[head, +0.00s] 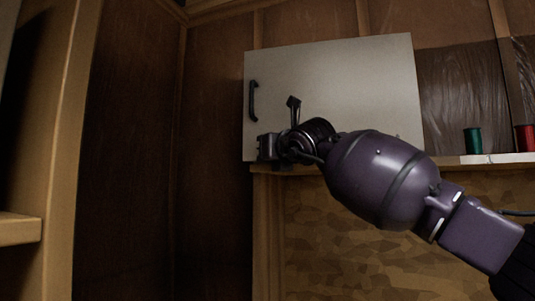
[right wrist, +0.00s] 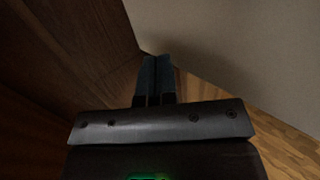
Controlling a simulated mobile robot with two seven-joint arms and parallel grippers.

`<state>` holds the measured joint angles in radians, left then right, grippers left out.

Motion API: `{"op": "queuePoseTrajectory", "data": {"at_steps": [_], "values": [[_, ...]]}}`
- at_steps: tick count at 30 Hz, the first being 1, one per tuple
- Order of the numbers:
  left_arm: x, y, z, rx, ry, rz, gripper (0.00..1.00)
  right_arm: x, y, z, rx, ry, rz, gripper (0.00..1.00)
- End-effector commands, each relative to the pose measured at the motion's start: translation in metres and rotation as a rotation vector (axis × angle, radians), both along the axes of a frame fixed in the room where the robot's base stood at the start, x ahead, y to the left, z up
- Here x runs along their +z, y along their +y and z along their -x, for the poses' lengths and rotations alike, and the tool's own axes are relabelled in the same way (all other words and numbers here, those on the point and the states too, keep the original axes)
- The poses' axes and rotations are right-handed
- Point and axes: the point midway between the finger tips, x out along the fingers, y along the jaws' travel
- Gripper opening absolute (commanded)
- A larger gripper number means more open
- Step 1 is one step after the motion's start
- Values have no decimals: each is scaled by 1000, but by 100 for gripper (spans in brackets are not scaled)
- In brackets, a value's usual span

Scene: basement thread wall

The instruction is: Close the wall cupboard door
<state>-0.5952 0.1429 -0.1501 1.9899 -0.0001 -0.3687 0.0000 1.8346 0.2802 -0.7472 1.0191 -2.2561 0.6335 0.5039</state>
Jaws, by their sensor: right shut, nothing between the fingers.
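The wall cupboard door (head: 340,85) is a flat pale panel with a dark bar handle (head: 253,101) near its left edge. My right arm comes in from the right across its lower part. My right gripper (head: 267,147) is at the door's lower left corner, below the handle. In the right wrist view its fingers (right wrist: 155,78) are shut and empty, with the pale door surface (right wrist: 235,45) beside and beyond them on the right. I cannot tell whether they touch it. The cupboard's inside is hidden, and how far the door stands open is unclear. My left gripper is out of view.
A wooden ledge (head: 480,159) to the right holds a green spool (head: 473,140) and a red spool (head: 525,138). A dark wood wall (head: 125,150) stands left of the cupboard. A wooden post (head: 65,130) and shelf (head: 18,229) are at the far left.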

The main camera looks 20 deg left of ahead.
Motion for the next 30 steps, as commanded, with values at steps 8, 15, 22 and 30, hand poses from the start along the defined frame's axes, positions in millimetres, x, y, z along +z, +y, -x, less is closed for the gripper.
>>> {"op": "queuePoseTrajectory", "data": {"at_steps": [8, 15, 22, 30], "values": [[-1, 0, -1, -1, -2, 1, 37, 0, 1, -8, 3, 0, 0, 0], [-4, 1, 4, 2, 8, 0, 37, 1, 1, -8, 4, -1, -1, 0], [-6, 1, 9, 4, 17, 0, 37, 0, 1, -9, 4, -1, -1, 0], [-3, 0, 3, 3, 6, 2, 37, 1, -3, -11, 4, -1, -1, 0]]}}
